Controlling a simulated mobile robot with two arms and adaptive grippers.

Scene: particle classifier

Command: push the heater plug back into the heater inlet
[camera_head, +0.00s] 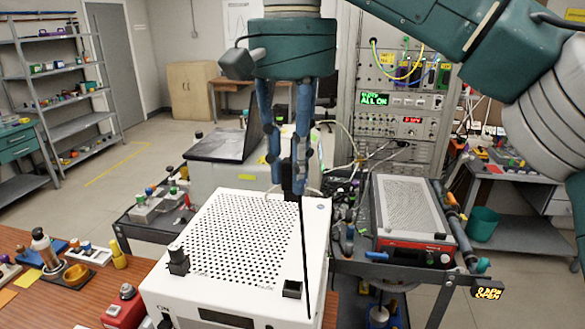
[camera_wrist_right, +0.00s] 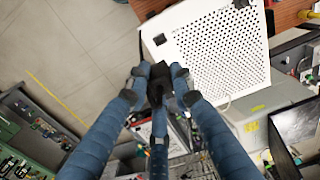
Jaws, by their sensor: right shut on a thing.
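My right gripper (camera_head: 293,182) points down at the rear edge of a white box with a perforated top (camera_head: 232,235), which looks like the heater. Its blue fingers are shut on a black plug (camera_wrist_right: 159,82), seen in the right wrist view close beside the box's rear edge (camera_wrist_right: 180,85). A thin black cord hangs from near the fingertips across the box's right part in the head view. The heater inlet is hidden, so I cannot tell whether the plug touches it. My left gripper is not in view.
A red-and-silver instrument (camera_head: 412,225) sits on a cart to the right. A wooden bench (camera_head: 60,300) with small items lies at the left. A rack with cables (camera_head: 400,90) stands behind.

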